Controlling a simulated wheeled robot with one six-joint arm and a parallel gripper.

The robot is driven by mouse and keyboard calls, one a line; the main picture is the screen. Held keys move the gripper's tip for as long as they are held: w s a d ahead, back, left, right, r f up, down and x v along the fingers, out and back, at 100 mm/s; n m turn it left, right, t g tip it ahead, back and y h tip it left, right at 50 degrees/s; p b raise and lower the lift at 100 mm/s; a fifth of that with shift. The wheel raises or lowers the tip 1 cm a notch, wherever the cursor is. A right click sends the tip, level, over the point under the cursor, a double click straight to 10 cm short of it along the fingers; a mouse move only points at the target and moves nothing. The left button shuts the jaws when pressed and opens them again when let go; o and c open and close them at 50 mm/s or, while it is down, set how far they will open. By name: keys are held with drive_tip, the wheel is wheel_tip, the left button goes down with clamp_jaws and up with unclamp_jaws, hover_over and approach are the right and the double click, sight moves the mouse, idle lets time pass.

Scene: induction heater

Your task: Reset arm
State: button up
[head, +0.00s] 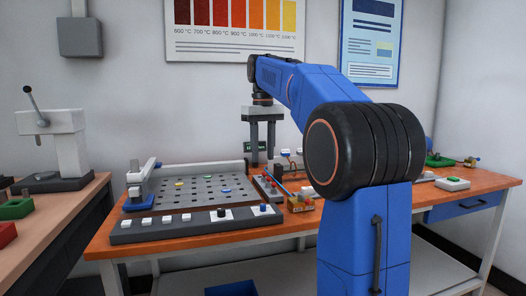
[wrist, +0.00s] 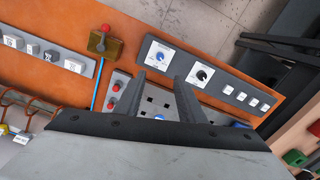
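My blue arm reaches over the orange-topped bench (head: 110,238) in the head view. My gripper (head: 263,150) points down above the back right of the perforated plate. In the wrist view my gripper (wrist: 158,82) shows two dark fingers spread apart with nothing between them. The grey control panel (head: 150,230) with a row of buttons and two knobs lies along the bench's front edge. It also shows in the wrist view (wrist: 215,85), past the fingertips. The perforated plate (head: 200,196) is behind the panel, partly hidden by the gripper in the wrist view.
A blue-handled clamp (head: 143,185) stands at the plate's left. A green-based item (head: 438,160) and a white box with a green button (head: 453,183) are at the right. A lever press (head: 62,145) stands on the left table.

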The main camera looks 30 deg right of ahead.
drive_tip(key=shift+r, duration=0.15)
idle(0.4)
drive_tip(key=s+a+f+t, duration=0.1)
drive_tip(key=s+a+f, duration=0.4)
drive_tip(key=s+f, duration=0.5)
drive_tip(key=s+a+f+t, duration=0.2)
drive_tip(key=s+a+f, duration=0.3)
drive_tip(key=s+f, duration=0.5)
drive_tip(key=s+a+f+t, duration=0.1)
drive_tip(key=s+a+f, duration=0.4)
drive_tip(key=s+f, duration=0.5)
drive_tip(key=shift+s+a+f+t, duration=0.2)
drive_tip(key=shift+a+f+t, duration=0.05)
drive_tip(key=shift+a+t, duration=0.15)
